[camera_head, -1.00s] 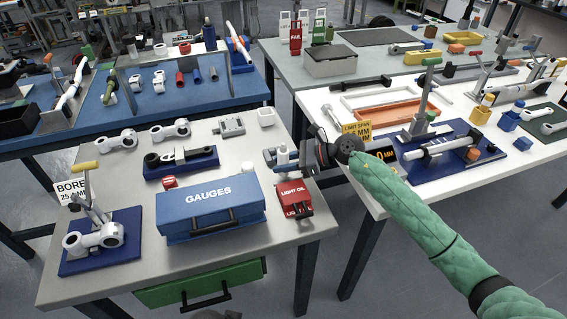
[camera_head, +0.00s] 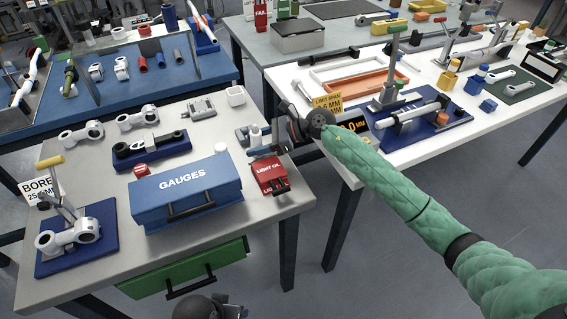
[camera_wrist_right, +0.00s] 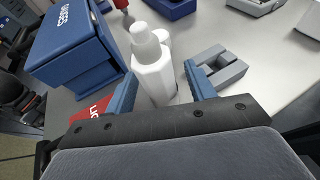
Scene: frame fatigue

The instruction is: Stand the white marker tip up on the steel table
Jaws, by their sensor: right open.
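A white, upright, bottle-like thing with a narrower round top (camera_wrist_right: 152,70) stands on the grey steel table (camera_head: 95,262). It may be the white marker, but I cannot tell for sure. In the head view it shows small (camera_head: 255,132), partly covered by my right gripper (camera_head: 260,143). The right gripper is open, its two blue fingers on either side of the white thing in the wrist view. I see no clear grip on it. Part of a second white shape shows behind it. A dark part of mine at the bottom edge (camera_head: 208,306) may be the left gripper; its fingers cannot be made out.
A grey slotted block (camera_wrist_right: 218,70) lies close beside the white thing. The table's front right strip is bare.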

